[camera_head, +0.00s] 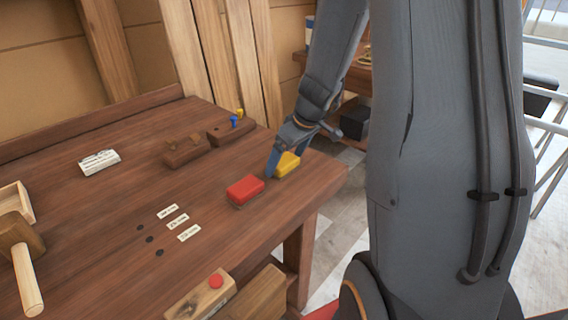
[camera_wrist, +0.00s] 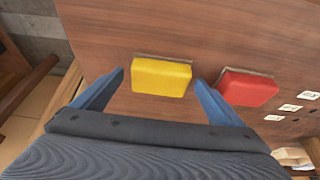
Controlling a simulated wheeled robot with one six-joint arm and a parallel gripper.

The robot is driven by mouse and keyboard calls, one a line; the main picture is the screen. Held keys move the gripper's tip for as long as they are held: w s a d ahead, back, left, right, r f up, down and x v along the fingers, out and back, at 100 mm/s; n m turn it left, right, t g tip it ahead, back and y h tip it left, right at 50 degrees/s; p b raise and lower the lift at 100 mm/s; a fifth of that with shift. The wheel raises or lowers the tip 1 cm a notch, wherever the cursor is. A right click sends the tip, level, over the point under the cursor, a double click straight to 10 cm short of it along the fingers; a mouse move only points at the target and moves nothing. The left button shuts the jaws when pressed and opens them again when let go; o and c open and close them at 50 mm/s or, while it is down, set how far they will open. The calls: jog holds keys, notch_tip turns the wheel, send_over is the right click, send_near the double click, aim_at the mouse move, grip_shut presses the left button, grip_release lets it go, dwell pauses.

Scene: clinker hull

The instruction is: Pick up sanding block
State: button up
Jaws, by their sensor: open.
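Two sanding blocks lie on the wooden workbench (camera_head: 120,215) near its right end. The yellow block (camera_head: 288,165) is the farther one in the head view, and the red block (camera_head: 245,190) is nearer and to its left. In the wrist view the yellow block (camera_wrist: 161,77) sits between and just beyond the blue fingertips of my gripper (camera_wrist: 160,78). The red block (camera_wrist: 247,88) lies just outside the right finger. My gripper is open and empty. In the head view my gripper (camera_head: 273,160) is low at the blocks, and its finger partly covers the yellow one.
Brown wooden tools (camera_head: 190,148) stand toward the back of the bench. Small labels (camera_head: 178,221) and dark holes are left of the red block. A mallet (camera_head: 22,255) lies at the left edge. The bench's right edge is close.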

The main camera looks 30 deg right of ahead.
aim_at(286, 160)
jog(key=shift+w+a+f, duration=0.1)
jog(key=shift+f, duration=0.3)
jog(key=c, duration=1.1)
notch_tip(286, 160, up, 10)
jog(key=shift+r+b, duration=0.1)
jog(key=shift+b, duration=0.2)
